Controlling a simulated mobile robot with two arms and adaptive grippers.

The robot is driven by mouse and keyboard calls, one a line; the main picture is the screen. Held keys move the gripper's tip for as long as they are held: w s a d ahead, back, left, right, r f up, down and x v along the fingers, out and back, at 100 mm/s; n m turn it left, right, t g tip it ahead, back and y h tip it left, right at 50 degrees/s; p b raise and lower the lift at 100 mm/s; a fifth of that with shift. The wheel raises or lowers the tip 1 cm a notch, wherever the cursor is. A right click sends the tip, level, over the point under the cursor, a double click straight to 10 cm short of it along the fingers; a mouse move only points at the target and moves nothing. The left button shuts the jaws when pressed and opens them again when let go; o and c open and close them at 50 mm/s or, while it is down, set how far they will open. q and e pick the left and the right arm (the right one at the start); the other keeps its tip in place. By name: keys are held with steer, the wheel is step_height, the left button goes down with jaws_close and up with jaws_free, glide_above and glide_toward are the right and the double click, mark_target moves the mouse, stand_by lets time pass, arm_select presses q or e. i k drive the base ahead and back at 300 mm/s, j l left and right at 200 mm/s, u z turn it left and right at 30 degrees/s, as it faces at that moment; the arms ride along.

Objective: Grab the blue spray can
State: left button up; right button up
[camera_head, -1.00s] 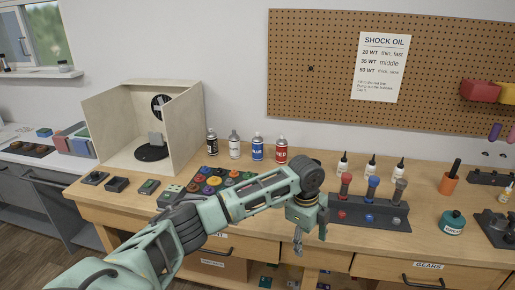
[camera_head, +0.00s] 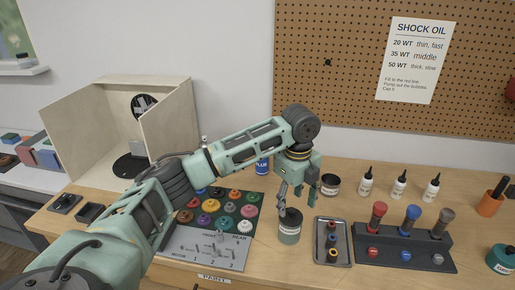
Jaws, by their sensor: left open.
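The blue spray can (camera_head: 262,167) stands on the workbench, behind my left forearm. Only its lower part shows below the arm; its top is hidden. My left gripper (camera_head: 297,196) points down, open and empty, to the right of the can and nearer the front. It is apart from the can, and its fingers hang just above and behind a jar with a dark lid (camera_head: 289,226). My right gripper is not in view.
A small labelled tin (camera_head: 330,185) stands right of the gripper. A tray of small parts (camera_head: 333,250) and a tool rack (camera_head: 405,250) lie further right. Several white bottles (camera_head: 398,187) stand behind. A board of colourful round parts (camera_head: 213,211) lies left. A wooden booth (camera_head: 168,125) stands back left.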

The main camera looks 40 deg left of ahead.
mark_target(262, 166)
steer(key=i+j, duration=0.25)
steer(key=j, duration=0.15)
steer(key=i+j, duration=0.2)
steer(key=j, duration=0.2)
steer(key=i+j, duration=0.25)
steer(key=j, duration=0.15)
